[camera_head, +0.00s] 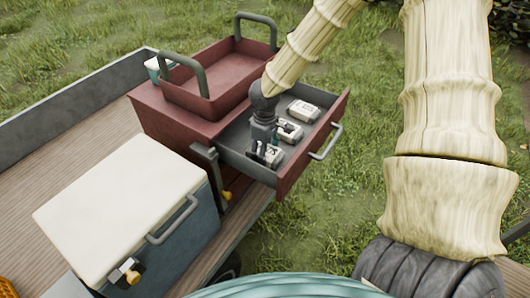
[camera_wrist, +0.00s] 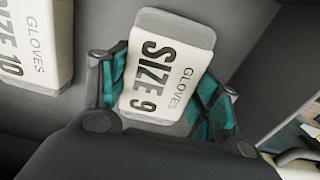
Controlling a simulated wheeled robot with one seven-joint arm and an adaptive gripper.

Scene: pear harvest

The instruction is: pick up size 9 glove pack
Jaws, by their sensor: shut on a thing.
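The size 9 glove pack (camera_wrist: 165,75) is a white packet with a grey end, printed "GLOVES SIZE 9", in the wrist view. My gripper (camera_wrist: 165,95) has its teal-padded fingers on either side of the pack and is shut on it. In the head view my gripper (camera_head: 262,150) reaches down into the open drawer (camera_head: 232,152), at the near end of a row of packs. The size 9 pack (camera_head: 272,156) is partly hidden there by the fingers. I cannot tell whether it is clear of the drawer floor.
The size 10 pack (camera_wrist: 30,45) lies left in the wrist view. Another white pack (camera_head: 304,110) lies at the drawer's far end. The red toolbox (camera_head: 180,125) and a white-lidded cooler (camera_head: 120,215) stand on the wooden cart bed (camera_head: 95,108). Drawer walls surround my gripper closely.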

